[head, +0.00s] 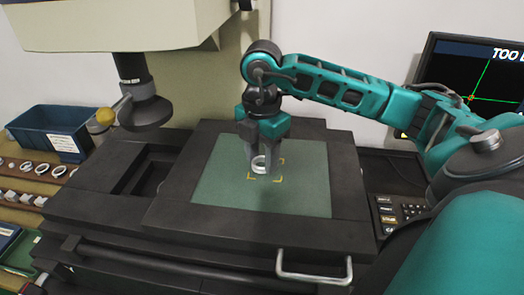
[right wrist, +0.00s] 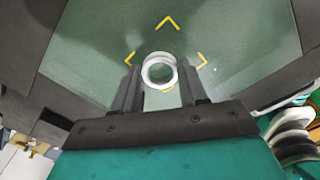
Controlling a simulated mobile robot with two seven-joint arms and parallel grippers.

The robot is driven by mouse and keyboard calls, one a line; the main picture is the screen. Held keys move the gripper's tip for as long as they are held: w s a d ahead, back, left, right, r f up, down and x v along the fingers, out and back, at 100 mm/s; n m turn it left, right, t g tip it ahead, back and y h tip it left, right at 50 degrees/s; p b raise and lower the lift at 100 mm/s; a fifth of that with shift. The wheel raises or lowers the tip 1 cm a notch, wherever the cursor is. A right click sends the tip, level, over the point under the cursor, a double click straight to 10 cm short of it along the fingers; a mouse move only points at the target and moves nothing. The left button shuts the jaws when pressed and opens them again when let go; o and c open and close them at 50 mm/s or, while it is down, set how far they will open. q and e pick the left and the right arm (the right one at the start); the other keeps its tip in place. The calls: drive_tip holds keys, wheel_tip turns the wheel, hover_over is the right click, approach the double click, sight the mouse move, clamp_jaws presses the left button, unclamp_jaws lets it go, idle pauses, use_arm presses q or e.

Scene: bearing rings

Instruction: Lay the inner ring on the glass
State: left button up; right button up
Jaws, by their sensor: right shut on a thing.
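The inner ring (head: 259,164), a small pale metal ring, is between the fingertips of my right gripper (head: 262,160) in the head view. The glass (head: 222,187) is a green pane with yellow corner marks, set in a dark stage. The ring is over the marked area or on it; I cannot tell whether it touches the glass. In the right wrist view the ring (right wrist: 159,71) sits between both fingers of the right gripper (right wrist: 160,78), with yellow marks around it. My left gripper does not show.
A dark optical head (head: 145,108) hangs to the left of the glass. A blue bin (head: 55,130) and a rack of several rings (head: 40,168) stand at far left. A metal handle (head: 314,277) sticks out at the front. A monitor (head: 480,75) and keypad (head: 395,212) are right.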

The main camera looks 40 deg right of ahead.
drive_tip(key=shift+f, duration=0.2)
drive_tip(key=o, duration=1.1)
drive_tip(key=shift+r, duration=0.1)
drive_tip(key=shift+c, duration=0.2)
drive_tip(key=shift+r, duration=0.2)
wheel_tip(320, 180, up, 12)
drive_tip(key=p, duration=0.2)
